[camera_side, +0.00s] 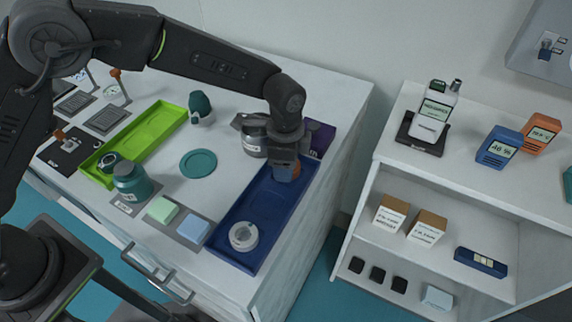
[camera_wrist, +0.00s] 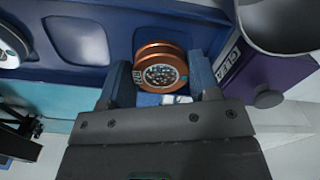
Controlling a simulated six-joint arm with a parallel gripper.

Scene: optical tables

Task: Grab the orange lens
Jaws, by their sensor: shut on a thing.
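The orange lens (camera_wrist: 160,68) is a short copper-orange cylinder with a speckled face. It sits between my gripper's two blue fingers at the end of the blue tray (camera_side: 258,208), in its far part. My gripper (camera_wrist: 164,84) is shut on the lens. In the side view my gripper (camera_side: 286,171) points down over the far end of the tray, and only a small orange edge of the lens (camera_side: 297,170) shows beside the fingers. Whether the lens touches the tray floor cannot be told.
A white round part (camera_side: 243,236) lies in the near end of the tray. A dark metal container (camera_side: 252,140) and a purple box (camera_side: 320,138) stand close to my gripper. A green tray (camera_side: 150,135), a teal disc (camera_side: 198,163) and a teal jar (camera_side: 131,182) are further left.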

